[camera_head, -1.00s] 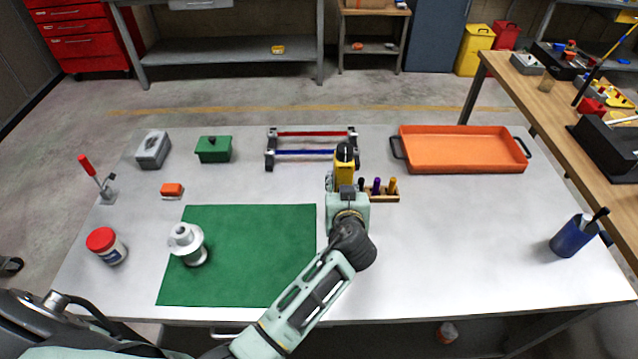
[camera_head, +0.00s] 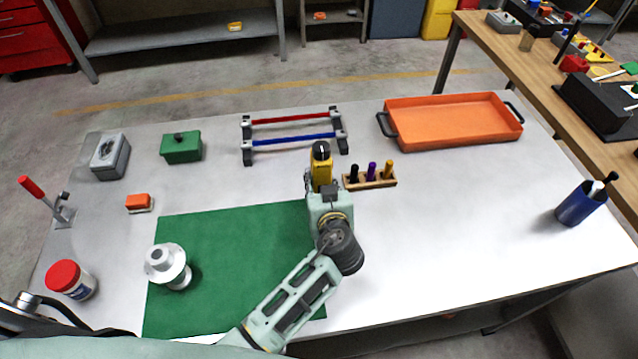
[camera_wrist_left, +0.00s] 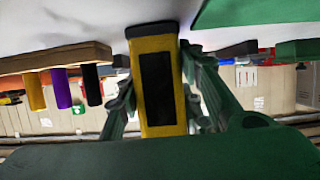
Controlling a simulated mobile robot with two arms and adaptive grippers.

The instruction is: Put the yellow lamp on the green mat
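The yellow lamp (camera_head: 322,172), with a black top, is upright just right of the far right corner of the green mat (camera_head: 225,245). In the left wrist view the lamp (camera_wrist_left: 158,85) shows a black panel and stands between the fingers of my left gripper (camera_wrist_left: 160,105), which press close on both its sides. In the head view my left gripper (camera_head: 322,190) hides the lamp's lower part. I cannot tell whether its base touches the table. My right gripper is not in view.
A white flanged part (camera_head: 168,265) stands on the mat's left side. A pen holder (camera_head: 372,182) is just right of the lamp. A red-and-blue bar rack (camera_head: 292,142) is behind it. An orange tray (camera_head: 455,120) is back right. The mat's middle is clear.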

